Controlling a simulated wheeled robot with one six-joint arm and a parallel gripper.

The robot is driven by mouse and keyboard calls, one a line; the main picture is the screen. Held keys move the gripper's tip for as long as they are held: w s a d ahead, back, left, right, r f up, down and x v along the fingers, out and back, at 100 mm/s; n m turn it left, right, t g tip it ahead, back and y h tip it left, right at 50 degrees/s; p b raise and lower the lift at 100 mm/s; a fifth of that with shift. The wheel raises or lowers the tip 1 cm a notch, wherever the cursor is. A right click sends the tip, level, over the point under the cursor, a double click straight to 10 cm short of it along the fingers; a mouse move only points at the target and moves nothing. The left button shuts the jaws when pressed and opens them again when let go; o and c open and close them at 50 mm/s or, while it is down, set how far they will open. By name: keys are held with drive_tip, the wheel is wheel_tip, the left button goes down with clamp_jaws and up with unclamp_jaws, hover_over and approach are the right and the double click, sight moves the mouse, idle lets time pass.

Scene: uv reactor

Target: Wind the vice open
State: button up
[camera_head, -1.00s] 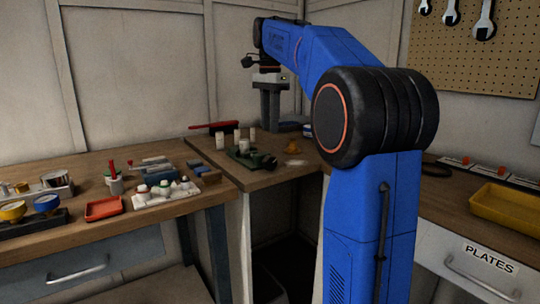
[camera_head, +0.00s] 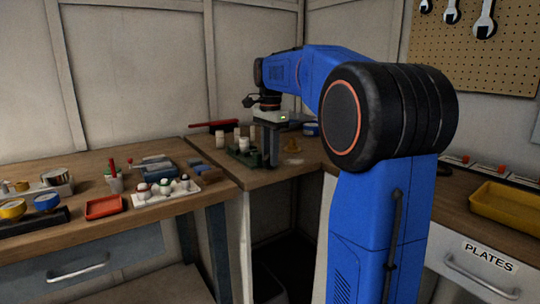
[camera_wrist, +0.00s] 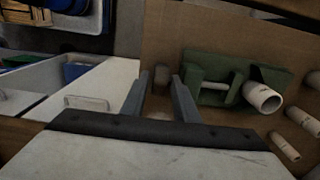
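The green vice (camera_head: 240,157) is on the corner bench. In the wrist view, the vice (camera_wrist: 205,62) lies just right of my fingers, with a pale bar across its gap. A white tube (camera_wrist: 263,98) stands at its right part. My gripper (camera_head: 270,146) points down over the vice's right end in the head view and hides that end. In the wrist view my gripper (camera_wrist: 160,93) is open, its two fingers apart. A small dull brown rounded shape (camera_wrist: 161,75) shows between the fingers; I cannot tell whether it is part of the vice.
Several pale tubes (camera_wrist: 285,146) stand right of the vice in the wrist view. A yellow-brown lump (camera_head: 292,146) is right of my gripper on the bench. A red-handled tool (camera_head: 213,124) lies behind. The left bench holds a white bottle rack (camera_head: 150,199) and red tray (camera_head: 104,207).

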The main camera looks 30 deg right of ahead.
clamp_jaws()
drive_tip(key=shift+a, duration=0.1)
drive_tip(key=h, duration=0.2)
drive_tip(key=a+h, duration=0.1)
drive_tip(key=shift+h, duration=0.4)
drive_tip(key=h, duration=0.5)
drive_tip(key=shift+a+f+h, duration=0.3)
drive_tip(key=shift+a+f, duration=0.05)
drive_tip(key=shift+a, duration=0.05)
unclamp_jaws()
